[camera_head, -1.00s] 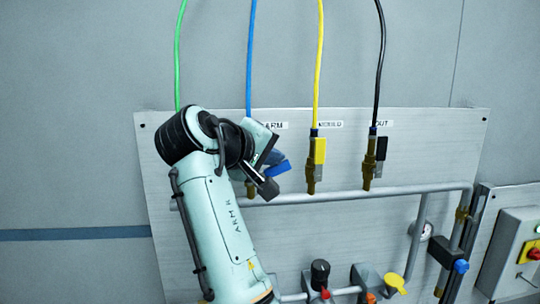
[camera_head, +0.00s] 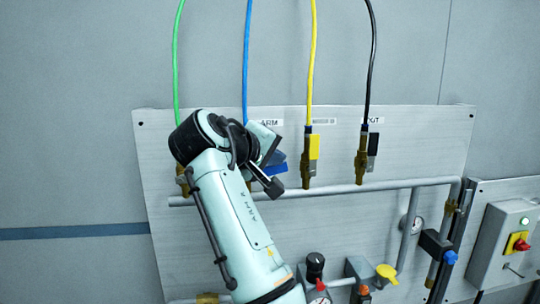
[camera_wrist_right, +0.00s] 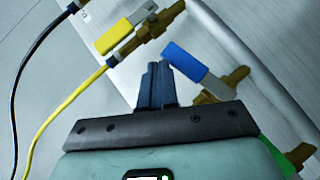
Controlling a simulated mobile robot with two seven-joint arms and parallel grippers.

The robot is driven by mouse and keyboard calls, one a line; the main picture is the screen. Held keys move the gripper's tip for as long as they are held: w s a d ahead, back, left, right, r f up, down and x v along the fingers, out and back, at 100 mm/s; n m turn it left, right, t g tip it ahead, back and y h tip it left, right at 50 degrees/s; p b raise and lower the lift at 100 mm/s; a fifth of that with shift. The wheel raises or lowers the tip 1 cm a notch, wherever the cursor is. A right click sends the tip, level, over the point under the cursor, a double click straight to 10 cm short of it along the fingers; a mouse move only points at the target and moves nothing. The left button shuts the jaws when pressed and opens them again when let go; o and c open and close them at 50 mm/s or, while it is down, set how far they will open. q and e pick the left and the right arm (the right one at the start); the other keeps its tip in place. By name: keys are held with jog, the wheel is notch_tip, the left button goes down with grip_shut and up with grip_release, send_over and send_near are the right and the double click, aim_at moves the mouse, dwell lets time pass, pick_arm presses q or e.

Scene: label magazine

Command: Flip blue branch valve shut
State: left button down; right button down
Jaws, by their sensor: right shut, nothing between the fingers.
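The blue branch valve handle (camera_head: 270,169) shows partly behind my right gripper in the head view. In the right wrist view the blue handle (camera_wrist_right: 186,63) sticks out crosswise to its brass body (camera_wrist_right: 228,82), unlike the yellow handle (camera_wrist_right: 117,36), which lies along its own valve. My right gripper (camera_wrist_right: 155,70) is shut and empty, its dark blue fingertips just beside the free end of the blue handle. Whether they touch it I cannot tell. In the head view the right gripper (camera_head: 279,157) is at the blue valve and hides its body. My left gripper is out of view.
To the right are the yellow valve (camera_head: 309,150) and the black valve (camera_head: 368,150), both handles upright. The green hose's valve (camera_head: 182,183) is at left, largely hidden by my arm. A grey manifold pipe (camera_head: 400,184) runs below. Knobs and a gauge sit lower.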

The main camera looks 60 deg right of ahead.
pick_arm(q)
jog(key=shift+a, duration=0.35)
pick_arm(e)
jog(key=shift+s+d+f+m+y, duration=0.25)
jog(key=shift+f+m+y, duration=0.05)
jog(key=shift+f, duration=0.05)
jog(key=shift+f+t, duration=0.15)
jog(key=shift+t, duration=0.15)
